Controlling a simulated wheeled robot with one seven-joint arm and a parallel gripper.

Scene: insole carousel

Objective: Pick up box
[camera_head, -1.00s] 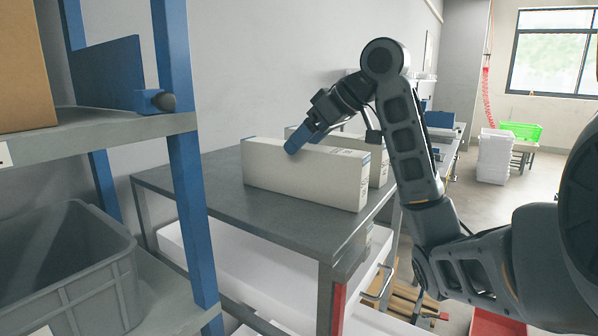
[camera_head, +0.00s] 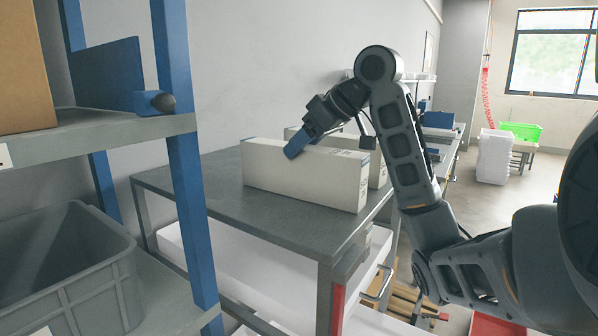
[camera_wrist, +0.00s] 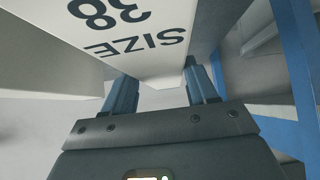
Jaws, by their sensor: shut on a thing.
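A long white box (camera_head: 300,180) stands on its long narrow side on the grey table, nearest the camera. My gripper (camera_head: 297,147) reaches down on its top edge from behind, with one blue finger showing on the near face. In the wrist view the box (camera_wrist: 150,45) shows the printed words "SIZE 38" and sits between the two blue fingers of my gripper (camera_wrist: 160,92). The gripper is shut on the box. The box appears to rest on the table. A second white box (camera_head: 379,170) stands just behind it, mostly hidden.
The grey table (camera_head: 225,205) has bare top at the left and front of the boxes. A blue-posted shelf (camera_head: 185,190) with a grey bin (camera_head: 70,270) stands at the left. A wall runs close behind the table.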

